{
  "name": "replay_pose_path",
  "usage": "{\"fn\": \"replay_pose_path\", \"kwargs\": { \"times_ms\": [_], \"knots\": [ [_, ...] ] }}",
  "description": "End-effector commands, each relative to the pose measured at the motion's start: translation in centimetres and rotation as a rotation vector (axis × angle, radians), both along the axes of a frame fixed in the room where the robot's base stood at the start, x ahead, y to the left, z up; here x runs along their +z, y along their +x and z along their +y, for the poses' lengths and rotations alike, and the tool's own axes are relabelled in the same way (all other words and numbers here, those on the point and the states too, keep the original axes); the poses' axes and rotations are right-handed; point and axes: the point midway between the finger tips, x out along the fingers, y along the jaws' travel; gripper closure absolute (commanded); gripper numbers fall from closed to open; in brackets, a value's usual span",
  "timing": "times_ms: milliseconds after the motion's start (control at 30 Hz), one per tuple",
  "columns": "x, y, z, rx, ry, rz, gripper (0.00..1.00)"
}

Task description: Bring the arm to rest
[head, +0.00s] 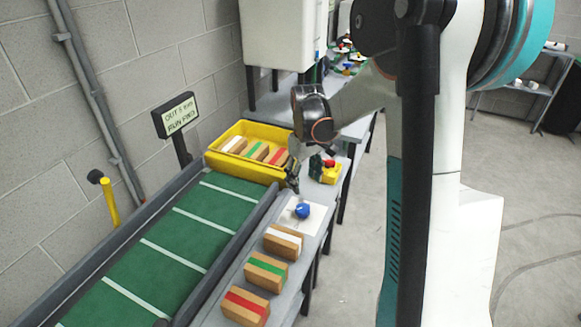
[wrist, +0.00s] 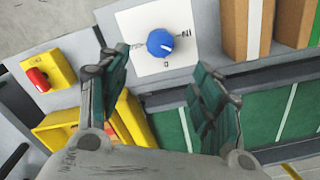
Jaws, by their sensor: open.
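My arm reaches over the bench from the right in the head view. My gripper (head: 293,178) hangs just above the bench, close to a blue knob (head: 302,211) on a white plate (head: 315,213). In the wrist view my gripper (wrist: 162,78) is open and empty, its two green-padded fingers spread wide. The blue knob (wrist: 160,42) shows beyond and between the fingertips, apart from them. The knob has a white pointer mark, and the plate (wrist: 145,20) carries small black lettering that I cannot fully read.
A yellow tray (head: 222,165) holds three striped cartons at the end of the green conveyor (head: 150,265). Cartons with white (head: 283,242), green (head: 266,270) and red (head: 245,306) stripes line the bench.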

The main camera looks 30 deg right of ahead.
Motion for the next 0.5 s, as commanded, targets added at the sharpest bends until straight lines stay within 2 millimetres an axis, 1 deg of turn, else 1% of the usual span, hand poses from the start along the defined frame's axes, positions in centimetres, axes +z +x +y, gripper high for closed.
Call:
{"fn": "replay_pose_path", "kwargs": {
  "times_ms": [167, 267, 367, 500],
  "knots": [
    [0.0, 0.0, 0.0, 0.0, 0.0, 0.0, 0.41],
    [0.6, -0.2, 0.4, -0.001, -0.003, -0.009, 0.41],
    [2.1, -0.8, 1.4, -0.006, -0.014, -0.034, 0.41],
    [5.5, -2.3, 3.7, -0.022, -0.034, -0.098, 0.41]
  ]
}}
